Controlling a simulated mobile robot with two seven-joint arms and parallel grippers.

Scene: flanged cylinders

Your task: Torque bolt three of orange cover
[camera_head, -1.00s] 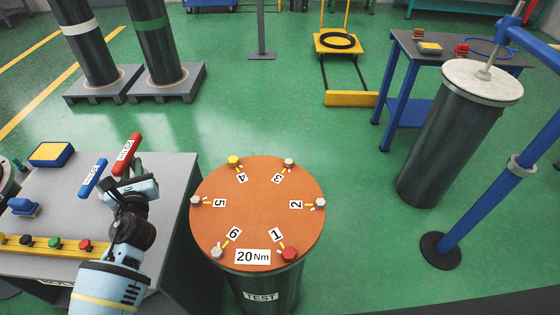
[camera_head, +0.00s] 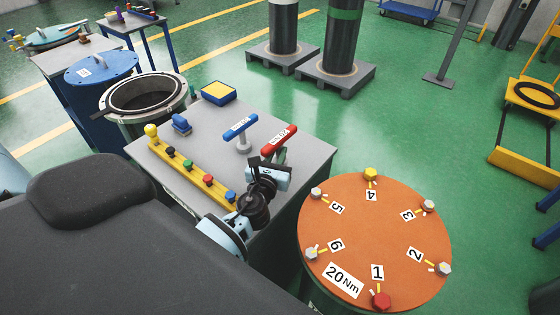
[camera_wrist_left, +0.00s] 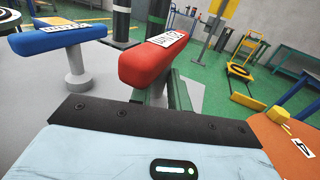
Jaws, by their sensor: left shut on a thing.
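The orange cover (camera_head: 375,235) tops a dark drum, marked 20 Nm and numbered 1 to 6. Bolt three (camera_head: 428,205) is grey, at the cover's upper right rim. Bolt one (camera_head: 381,300) is red and bolt four (camera_head: 370,174) is yellow; the others look grey. My left gripper (camera_head: 268,168) is shut on the red T-handled tool (camera_head: 279,139), below its handle, over the grey bench. The red handle (camera_wrist_left: 150,60) shows close in the left wrist view. Its label is too small to read, and the tool's lower end is hidden. My right gripper is not in view.
A blue T-handled tool (camera_head: 240,127) stands left of the red one on the grey bench (camera_head: 305,150). A yellow rack (camera_head: 190,168) with several coloured knobs and a blue-yellow box (camera_head: 218,92) are also there. A narrow gap separates bench and drum.

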